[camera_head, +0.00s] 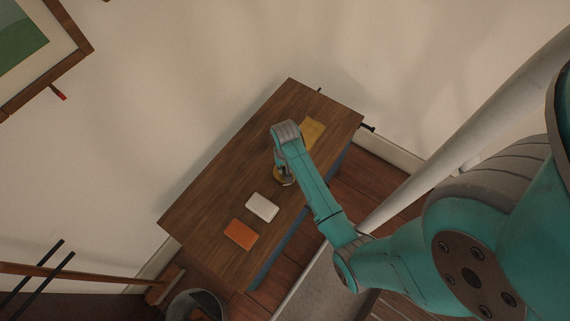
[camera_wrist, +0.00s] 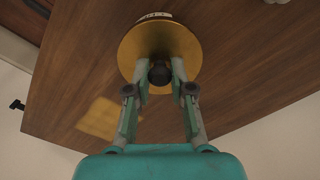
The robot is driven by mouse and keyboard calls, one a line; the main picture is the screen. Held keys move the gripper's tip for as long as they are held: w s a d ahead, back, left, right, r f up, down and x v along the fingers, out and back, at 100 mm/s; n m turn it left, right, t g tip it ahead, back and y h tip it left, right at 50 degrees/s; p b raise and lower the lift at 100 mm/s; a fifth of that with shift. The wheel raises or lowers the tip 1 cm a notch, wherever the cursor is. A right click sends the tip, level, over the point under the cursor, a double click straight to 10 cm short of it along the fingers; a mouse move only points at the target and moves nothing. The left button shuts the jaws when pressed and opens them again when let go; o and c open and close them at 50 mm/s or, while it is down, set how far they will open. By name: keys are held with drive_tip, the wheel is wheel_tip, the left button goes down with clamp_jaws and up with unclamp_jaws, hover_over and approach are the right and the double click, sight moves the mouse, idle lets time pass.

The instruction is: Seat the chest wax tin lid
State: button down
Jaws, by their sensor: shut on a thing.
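The wax tin lid (camera_wrist: 138,45) is a round golden disc with a dark knob (camera_wrist: 159,74) at its middle in the wrist view. My gripper (camera_wrist: 160,68) is shut on the knob, one finger on each side. A pale labelled edge (camera_wrist: 154,16), perhaps of the tin, shows just past the lid's far rim. The rest of the tin is hidden, and I cannot tell whether the lid touches it. In the head view the golden lid (camera_head: 279,174) shows partly below my arm's end, over the wooden chest top (camera_head: 215,185).
On the chest top lie a white block (camera_head: 262,207), an orange block (camera_head: 241,234) and a flat yellow piece (camera_head: 312,132). The yellow piece also shows in the wrist view (camera_wrist: 100,119). A wall runs behind the chest. A round bin (camera_head: 196,303) stands near its lower left end.

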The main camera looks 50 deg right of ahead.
drive_tip(key=shift+f, duration=0.55)
idle(1.2)
drive_tip(key=c, duration=0.9)
unclamp_jaws()
drive_tip(key=shift+r, duration=0.1)
drive_tip(key=shift+r, duration=3.4)
